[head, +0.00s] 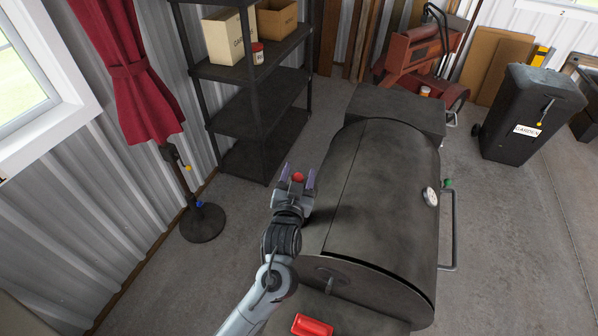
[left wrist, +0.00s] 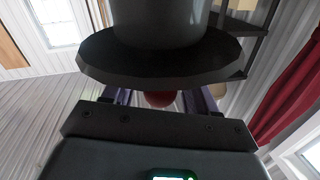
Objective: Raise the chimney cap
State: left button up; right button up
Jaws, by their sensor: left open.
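The chimney cap (left wrist: 160,65) shows in the left wrist view as a dark round plate against a wide grey cylinder, the chimney (left wrist: 160,22). A red knob (left wrist: 160,99) shows at the cap's edge in that picture, partly hidden by my gripper's body. My left gripper (head: 297,178) is open, its purple fingers on either side of the red knob (head: 298,177) in the head view. Whether the fingers touch the knob cannot be told. In the head view the gripper and wrist hide most of the cap, beside the left of the black smoker (head: 375,190). My right gripper is not in view.
A black shelf (head: 255,115) with boxes stands behind to the left. A round dark stand base (head: 203,222) and red curtain (head: 130,70) are at the left. The smoker has a side handle (head: 455,230). A red object (head: 312,325) lies at the front. Bare floor shows left and right.

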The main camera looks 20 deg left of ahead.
pick_arm(q)
jog(key=shift+w+a, duration=0.1)
jog(key=shift+w, duration=0.35)
grip_shut()
